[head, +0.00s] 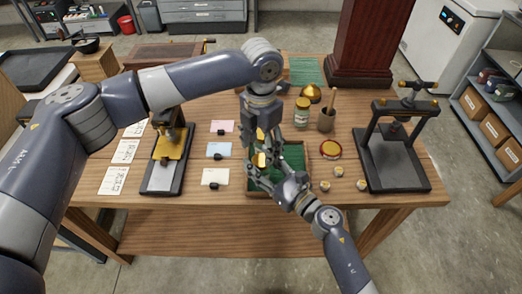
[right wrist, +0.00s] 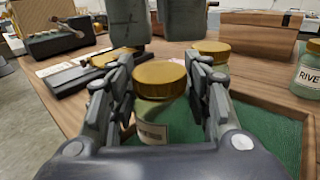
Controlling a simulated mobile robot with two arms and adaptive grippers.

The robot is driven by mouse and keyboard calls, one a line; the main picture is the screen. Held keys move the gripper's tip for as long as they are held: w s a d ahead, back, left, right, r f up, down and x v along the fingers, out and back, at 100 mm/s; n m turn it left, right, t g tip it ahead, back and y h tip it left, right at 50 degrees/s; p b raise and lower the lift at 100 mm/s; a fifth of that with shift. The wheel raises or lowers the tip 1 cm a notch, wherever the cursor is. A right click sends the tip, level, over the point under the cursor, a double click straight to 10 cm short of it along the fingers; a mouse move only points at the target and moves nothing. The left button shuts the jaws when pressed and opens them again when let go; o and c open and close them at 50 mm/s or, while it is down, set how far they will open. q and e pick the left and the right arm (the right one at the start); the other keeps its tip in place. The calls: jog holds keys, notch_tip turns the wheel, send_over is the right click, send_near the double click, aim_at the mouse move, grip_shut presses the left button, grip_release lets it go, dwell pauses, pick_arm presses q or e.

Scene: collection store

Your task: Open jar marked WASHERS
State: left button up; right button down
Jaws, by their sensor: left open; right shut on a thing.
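A glass jar with a gold lid (right wrist: 155,112) stands between the fingers of my right gripper (right wrist: 160,90), which is shut on it. Its label is too small to read for certain. In the head view its gold lid (head: 258,160) shows between the arms, over the green-lined tray. My left gripper (head: 262,140) is open and points down just above the lid; its dark fingers also show at the top of the right wrist view (right wrist: 160,22). A second gold-lidded jar (right wrist: 213,52) stands behind my right gripper's right finger, mostly hidden.
A jar labelled RIVE... (right wrist: 308,75) stands right of the tray (head: 308,188). A cup with a wooden handle (head: 326,120), a round red-rimmed dish (head: 331,150) and small pots are nearby. A black press (head: 393,160) stands right. Cards (head: 218,150) lie left.

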jog(key=c, duration=0.8)
grip_release()
jog(key=shift+o, duration=0.2)
